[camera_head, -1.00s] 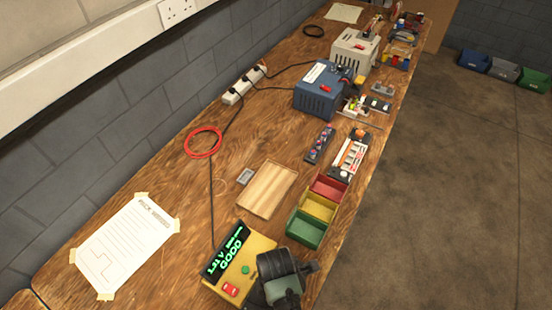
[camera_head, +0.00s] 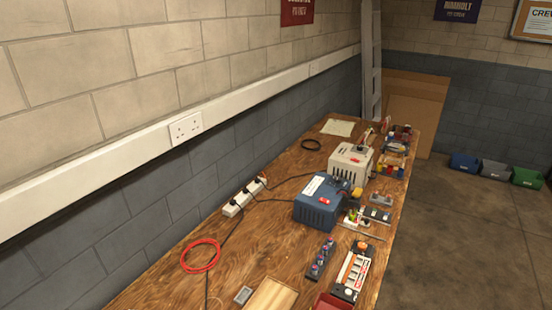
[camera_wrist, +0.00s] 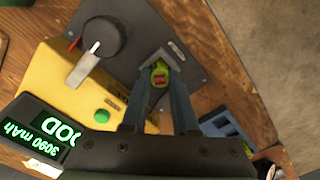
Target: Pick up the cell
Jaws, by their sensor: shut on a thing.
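The cell (camera_wrist: 160,74) shows in the wrist view as a small yellow-green piece with red on it, between my fingertips. My gripper (camera_wrist: 160,68) is shut on it, above or at a dark grey plate (camera_wrist: 140,35). I cannot tell whether the cell touches the plate. The yellow tester (camera_wrist: 55,78) is to the left, with a green button (camera_wrist: 102,116) and a dark display (camera_wrist: 45,133) whose green text includes "3090 mAh". My gripper and the tester are out of the head view.
A black knob with a pale lever (camera_wrist: 97,42) stands left of my fingers. A blue object (camera_wrist: 232,124) lies to the right. In the head view, the bench holds a blue box (camera_head: 318,205), a cream box (camera_head: 350,165), a power strip (camera_head: 243,198) and a red cable coil (camera_head: 201,256).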

